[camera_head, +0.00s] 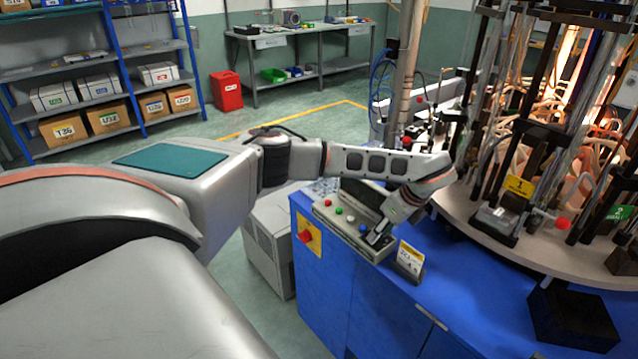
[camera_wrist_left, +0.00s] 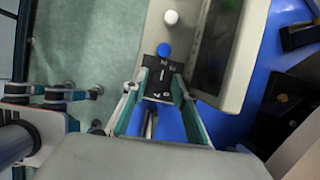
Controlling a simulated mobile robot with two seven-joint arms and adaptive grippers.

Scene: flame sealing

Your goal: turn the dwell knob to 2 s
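The control panel (camera_head: 345,222) is a pale slanted box on the blue machine, with red, green, blue and white buttons in a row. My left gripper (camera_head: 378,238) reaches down at its near end. In the left wrist view the dwell knob's black dial (camera_wrist_left: 162,76) has white markings and a short white line. My left gripper's fingers (camera_wrist_left: 158,90) stand apart, one on each side of the dial. I cannot tell whether they touch the knob, and its setting is too small to read. My right gripper is not in view.
A red button on a yellow plate (camera_head: 307,237) is on the blue cabinet's side. A small yellow and white sign (camera_head: 410,257) stands close to the gripper. A round carousel with tubes and rods (camera_head: 530,240) fills the right. A black block (camera_head: 572,318) sits front right.

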